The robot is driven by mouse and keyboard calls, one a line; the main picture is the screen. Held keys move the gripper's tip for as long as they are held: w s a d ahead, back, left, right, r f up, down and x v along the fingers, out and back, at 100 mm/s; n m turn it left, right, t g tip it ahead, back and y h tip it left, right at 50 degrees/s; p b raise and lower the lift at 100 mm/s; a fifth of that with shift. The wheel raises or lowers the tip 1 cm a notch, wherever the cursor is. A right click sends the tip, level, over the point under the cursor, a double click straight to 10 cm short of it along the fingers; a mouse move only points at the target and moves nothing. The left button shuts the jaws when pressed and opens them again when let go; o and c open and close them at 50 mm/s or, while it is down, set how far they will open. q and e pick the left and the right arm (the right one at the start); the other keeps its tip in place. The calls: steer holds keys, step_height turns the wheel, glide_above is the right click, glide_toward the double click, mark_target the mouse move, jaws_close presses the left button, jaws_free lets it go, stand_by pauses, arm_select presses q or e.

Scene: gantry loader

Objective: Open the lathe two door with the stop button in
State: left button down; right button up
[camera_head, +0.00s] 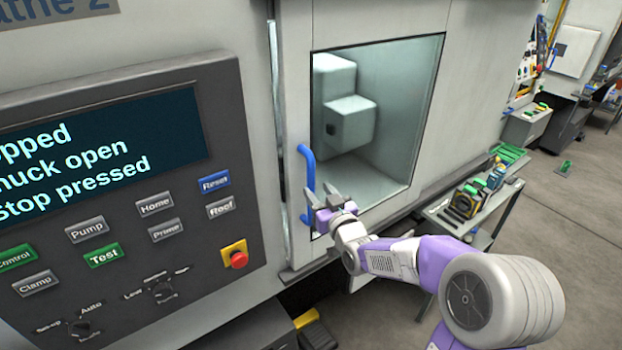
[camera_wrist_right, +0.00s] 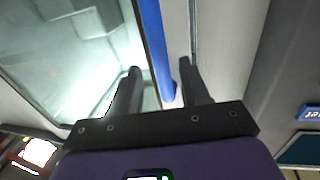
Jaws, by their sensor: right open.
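The lathe two door (camera_head: 292,60) has a large window and a vertical blue handle (camera_head: 308,170) near its left edge; it looks closed. My right gripper (camera_head: 322,198) is open at the lower part of the handle. In the right wrist view the blue handle (camera_wrist_right: 155,45) lies between the two spread fingers (camera_wrist_right: 160,70); I cannot tell whether either finger touches it. The red stop button (camera_head: 238,259) sits on a yellow plate at the panel's lower right. The screen (camera_head: 100,150) reads "Stop pressed" and chuck open. My left gripper is not in view.
The control panel (camera_head: 215,290) with several buttons is left of the door. A cart (camera_head: 437,212) with green and yellow items stands right of my right forearm. Another machine (camera_head: 580,45) is at the back right. The floor (camera_head: 560,230) on the right is mostly clear.

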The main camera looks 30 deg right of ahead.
mark_target(313, 184)
steer(key=shift+w+d+p, duration=0.15)
steer(key=shift+w+p, duration=0.05)
steer(key=shift+w, duration=1.1)
steer(key=shift+w+d+p, duration=0.15)
steer(key=shift+w+p, duration=0.05)
steer(key=shift+w, duration=1.1)
jaws_close()
